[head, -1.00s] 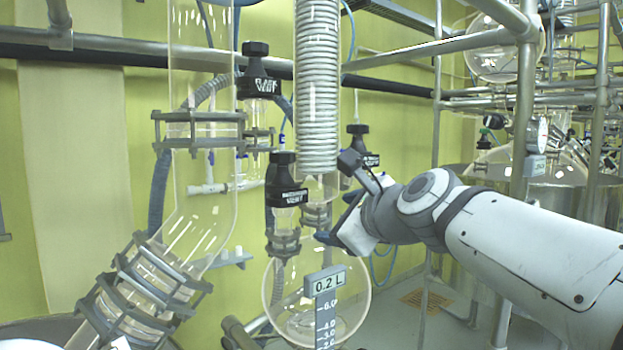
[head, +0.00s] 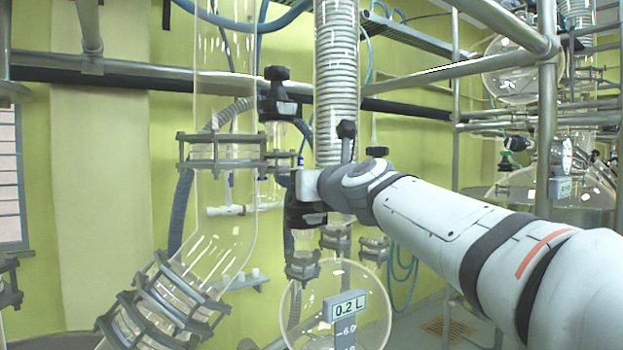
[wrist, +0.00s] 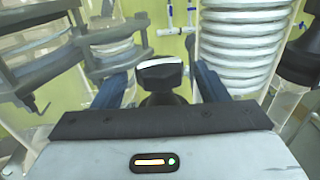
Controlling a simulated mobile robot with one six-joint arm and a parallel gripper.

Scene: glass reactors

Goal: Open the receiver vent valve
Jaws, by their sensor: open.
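The receiver vent valve has a black knob (wrist: 160,73) with a pale top edge, standing upright in the middle of the wrist view. My gripper (wrist: 160,82) is open, with one blue finger on each side of the knob. I cannot tell whether either finger touches it. In the head view my gripper (head: 302,188) covers the knob. Below it show the dark lower part of the valve (head: 304,216) and its clear body (head: 303,241), above the round receiver flask (head: 375,310) marked 0.2 L.
A coiled glass condenser (head: 337,70) rises just behind my gripper. Another black-capped vent valve (head: 277,92) stands at the upper left, and a further black cap (head: 376,152) shows to the right. A wide glass tube with metal clamps (head: 212,150) stands to the left.

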